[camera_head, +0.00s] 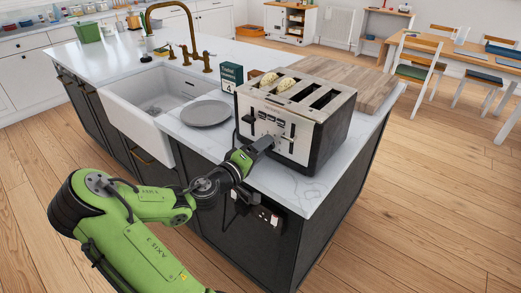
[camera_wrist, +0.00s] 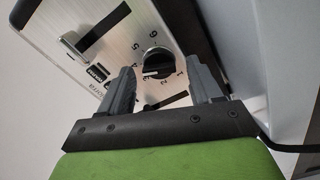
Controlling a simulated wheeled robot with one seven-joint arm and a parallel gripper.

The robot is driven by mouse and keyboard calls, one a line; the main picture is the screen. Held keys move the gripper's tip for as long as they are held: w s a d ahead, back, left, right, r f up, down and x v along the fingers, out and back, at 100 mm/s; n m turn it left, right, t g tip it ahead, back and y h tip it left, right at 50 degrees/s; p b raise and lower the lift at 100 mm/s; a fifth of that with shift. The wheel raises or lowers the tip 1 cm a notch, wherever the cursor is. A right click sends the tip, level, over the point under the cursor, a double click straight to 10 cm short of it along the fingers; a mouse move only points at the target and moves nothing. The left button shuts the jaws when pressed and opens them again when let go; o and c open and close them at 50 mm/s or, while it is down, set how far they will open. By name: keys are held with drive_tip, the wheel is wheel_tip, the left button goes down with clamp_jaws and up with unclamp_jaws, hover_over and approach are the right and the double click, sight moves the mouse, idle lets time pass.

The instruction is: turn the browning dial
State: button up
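The toaster (camera_head: 318,138) stands on the island counter, with pale slices in two of its slots. Its brushed-metal front panel (camera_wrist: 125,45) fills the upper part of the wrist view. The round black browning dial (camera_wrist: 157,58) sits on this panel, ringed by numbers, with a pale pointer mark on its face. I cannot make out the dial in the head view. My gripper (camera_wrist: 161,68) is open, one finger on each side of the dial, with visible gaps. I cannot tell how far the fingertips are from the panel. In the head view, my gripper (camera_head: 262,145) is at the toaster's front.
A grey plate (camera_head: 206,113) and the sink (camera_head: 158,100) are left of the toaster. A dark green box (camera_head: 232,77) stands behind the plate. A wooden board (camera_head: 350,82) lies behind the toaster. The panel also has lever slots (camera_wrist: 104,32) and small buttons (camera_wrist: 97,72).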

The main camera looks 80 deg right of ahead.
drive_tip(key=p+v, duration=0.1)
drive_tip(key=v, duration=1.4)
drive_tip(key=shift+w+a, duration=0.2)
drive_tip(key=shift+a, duration=0.15)
